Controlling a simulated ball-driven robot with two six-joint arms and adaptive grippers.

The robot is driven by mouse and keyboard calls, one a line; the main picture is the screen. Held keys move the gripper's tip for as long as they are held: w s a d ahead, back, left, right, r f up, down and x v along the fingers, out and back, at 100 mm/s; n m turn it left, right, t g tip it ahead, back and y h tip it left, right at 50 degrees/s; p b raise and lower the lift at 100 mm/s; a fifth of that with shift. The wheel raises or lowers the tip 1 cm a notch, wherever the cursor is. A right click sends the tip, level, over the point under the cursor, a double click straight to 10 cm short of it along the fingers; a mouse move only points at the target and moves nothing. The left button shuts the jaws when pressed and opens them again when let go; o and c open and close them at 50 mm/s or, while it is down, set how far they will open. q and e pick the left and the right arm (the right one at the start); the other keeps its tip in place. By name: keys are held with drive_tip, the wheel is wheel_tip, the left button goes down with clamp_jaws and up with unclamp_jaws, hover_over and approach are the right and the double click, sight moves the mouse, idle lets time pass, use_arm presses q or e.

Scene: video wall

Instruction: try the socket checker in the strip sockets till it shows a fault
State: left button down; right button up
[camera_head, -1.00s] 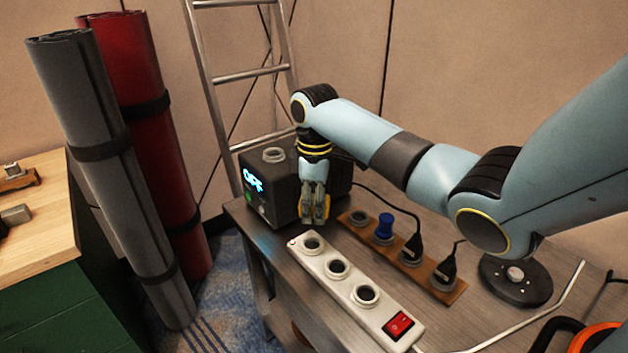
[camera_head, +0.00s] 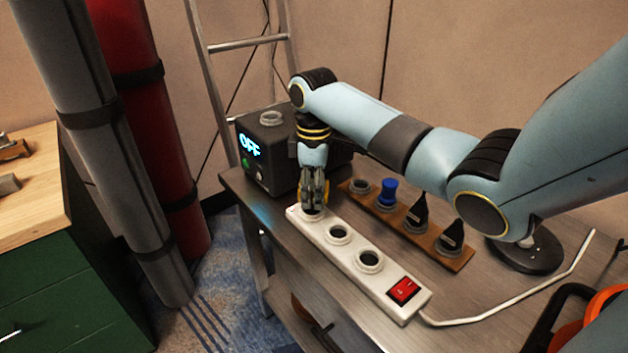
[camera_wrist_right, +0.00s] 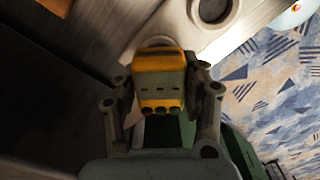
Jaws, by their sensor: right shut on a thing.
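My right gripper (camera_head: 314,208) is shut on the yellow socket checker (camera_wrist_right: 160,80), pointing down at the white strip's left end socket. The checker mostly hides behind the fingers in the head view. In the right wrist view its lower end meets a pale socket ring, but I cannot tell whether it is fully seated. Its three small lamps look dark. The white socket strip (camera_head: 391,307) lies on the table, with its middle socket (camera_head: 338,234) and right socket (camera_head: 369,261) empty. Its red switch (camera_head: 404,290) is at the right end. My left gripper is out of view.
A dark box (camera_head: 268,152) reading "OFF" stands behind the gripper. A brown wooden rack (camera_head: 435,244) behind the strip holds a blue plug (camera_head: 387,190) and two black plugs (camera_head: 416,213). A dark round base (camera_head: 524,252) is at the right.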

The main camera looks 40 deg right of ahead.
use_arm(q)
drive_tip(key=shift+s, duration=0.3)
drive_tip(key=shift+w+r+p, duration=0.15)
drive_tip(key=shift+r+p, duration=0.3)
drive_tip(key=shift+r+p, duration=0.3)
use_arm(e)
drive_tip(key=shift+f, duration=0.15)
idle(0.7)
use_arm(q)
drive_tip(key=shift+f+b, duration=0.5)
use_arm(e)
drive_tip(key=shift+f, duration=0.95)
drive_tip(key=o, duration=1.8)
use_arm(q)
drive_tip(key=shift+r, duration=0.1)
use_arm(e)
drive_tip(key=shift+r, duration=0.1)
